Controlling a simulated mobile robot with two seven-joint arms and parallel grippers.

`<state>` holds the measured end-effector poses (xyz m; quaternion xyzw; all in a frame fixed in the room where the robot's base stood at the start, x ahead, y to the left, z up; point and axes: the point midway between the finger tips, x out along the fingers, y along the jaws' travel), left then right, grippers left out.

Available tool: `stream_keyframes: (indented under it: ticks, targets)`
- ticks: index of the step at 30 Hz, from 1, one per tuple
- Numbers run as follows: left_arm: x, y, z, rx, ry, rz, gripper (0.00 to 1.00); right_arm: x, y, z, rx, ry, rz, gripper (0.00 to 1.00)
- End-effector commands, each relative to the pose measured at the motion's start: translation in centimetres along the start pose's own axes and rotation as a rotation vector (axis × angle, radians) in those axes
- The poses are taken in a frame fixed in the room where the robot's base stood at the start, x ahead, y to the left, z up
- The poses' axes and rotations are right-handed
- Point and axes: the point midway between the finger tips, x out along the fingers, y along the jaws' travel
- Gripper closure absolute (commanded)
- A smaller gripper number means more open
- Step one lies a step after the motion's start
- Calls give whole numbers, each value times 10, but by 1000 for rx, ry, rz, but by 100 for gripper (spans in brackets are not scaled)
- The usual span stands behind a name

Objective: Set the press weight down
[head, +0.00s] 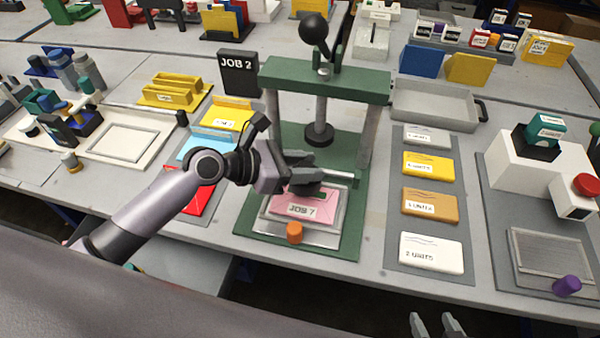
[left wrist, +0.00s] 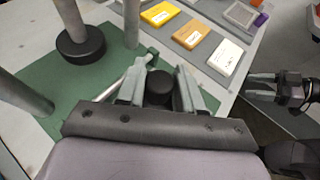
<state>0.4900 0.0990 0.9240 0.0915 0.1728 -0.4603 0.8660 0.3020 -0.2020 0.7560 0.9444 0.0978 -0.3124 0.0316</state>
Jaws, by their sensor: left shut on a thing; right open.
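My left gripper (head: 318,180) is over the front of the green press (head: 348,205), above the pink JOB 7 card (head: 300,207). In the left wrist view the fingers (left wrist: 160,85) are shut around a black, round-topped piece (left wrist: 160,92), which looks like the press weight. Its lower part is hidden, so I cannot tell whether it touches the card. The card lies on a grey plate with an orange knob (head: 294,232). My right gripper (head: 438,325) is open and empty at the bottom edge of the head view.
The press's black round foot (head: 319,137) hangs behind my left gripper between two posts. Labelled unit blocks (head: 430,250) lie on a grey mat to the right. An empty grey tray (head: 432,107) stands behind them. Coloured cards and a JOB 2 sign (head: 238,72) are to the left.

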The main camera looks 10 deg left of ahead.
Motion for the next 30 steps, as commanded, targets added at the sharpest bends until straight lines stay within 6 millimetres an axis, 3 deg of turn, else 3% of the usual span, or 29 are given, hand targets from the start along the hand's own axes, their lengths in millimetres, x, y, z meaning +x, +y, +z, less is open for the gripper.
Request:
stream_keyframes:
  ticks: [11, 22, 30]
  targets:
    - [6, -4, -16, 2, -8, 3, 100, 11, 0, 14, 0, 1, 0, 41]
    - [17, -7, -49, 4, -8, 2, 100, 34, 0, 46, 0, 0, 1, 41]
    - [18, -8, -51, 2, -9, 1, 100, 37, 0, 50, 0, 0, 1, 41]
